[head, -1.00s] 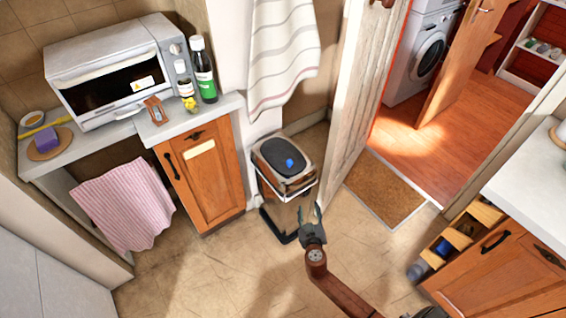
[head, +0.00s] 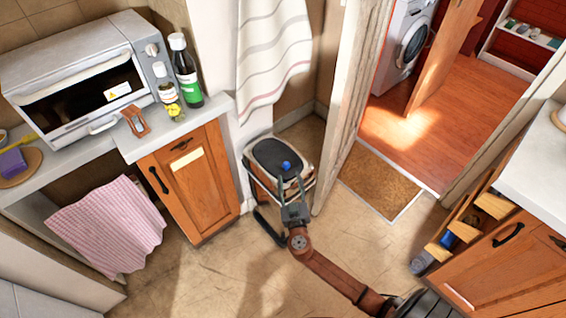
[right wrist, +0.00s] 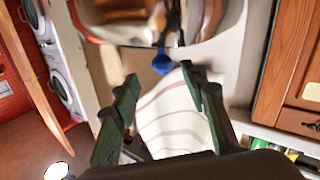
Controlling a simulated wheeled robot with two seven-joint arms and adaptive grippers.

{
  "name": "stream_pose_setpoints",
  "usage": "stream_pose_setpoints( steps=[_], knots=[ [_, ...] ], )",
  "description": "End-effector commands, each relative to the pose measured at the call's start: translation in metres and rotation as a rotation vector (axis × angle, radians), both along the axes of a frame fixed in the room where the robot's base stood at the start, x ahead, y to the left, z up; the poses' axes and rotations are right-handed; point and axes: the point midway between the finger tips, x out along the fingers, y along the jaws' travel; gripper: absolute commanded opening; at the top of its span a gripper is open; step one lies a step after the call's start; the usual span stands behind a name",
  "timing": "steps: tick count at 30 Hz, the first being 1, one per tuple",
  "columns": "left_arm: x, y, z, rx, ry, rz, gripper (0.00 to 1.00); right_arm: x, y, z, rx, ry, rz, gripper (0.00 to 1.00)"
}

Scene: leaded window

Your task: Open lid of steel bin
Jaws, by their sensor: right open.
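The steel bin (head: 263,187) stands on the floor beside the wooden cabinet. Its dark lid (head: 270,155) lies on top and looks shut. A small blue piece (head: 286,166) sits at the lid. My right gripper (head: 288,181) is at the bin's front upper edge, fingers apart and nothing between them that I can make out as held. In the right wrist view the shiny bin (right wrist: 150,25) fills the top, and the blue piece (right wrist: 162,64) shows beyond the two open fingers (right wrist: 162,78). Contact with the bin cannot be told. My left gripper is not in view.
A striped towel (head: 272,50) hangs behind the bin. The cabinet (head: 193,180) stands close on its left, an open door (head: 350,100) on its right. A doormat (head: 382,180) lies at the doorway. Floor in front is clear.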

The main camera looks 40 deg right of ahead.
Motion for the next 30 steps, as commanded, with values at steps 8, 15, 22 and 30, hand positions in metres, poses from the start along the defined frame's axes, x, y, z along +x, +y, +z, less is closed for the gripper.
stream_pose_setpoints(
  steps=[8,15,22,30],
  knots=[
    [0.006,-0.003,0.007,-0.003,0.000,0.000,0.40,0.039,-0.015,0.000,-0.002,0.000,0.008,0.40],
    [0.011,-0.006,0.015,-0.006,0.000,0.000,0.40,0.063,-0.029,0.000,-0.002,0.001,0.007,0.40],
    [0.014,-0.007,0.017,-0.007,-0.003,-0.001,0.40,0.067,-0.033,0.000,0.000,0.001,0.005,0.40],
    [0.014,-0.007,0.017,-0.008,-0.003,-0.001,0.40,0.066,-0.034,0.000,0.000,0.001,0.004,0.31]
  ],
)
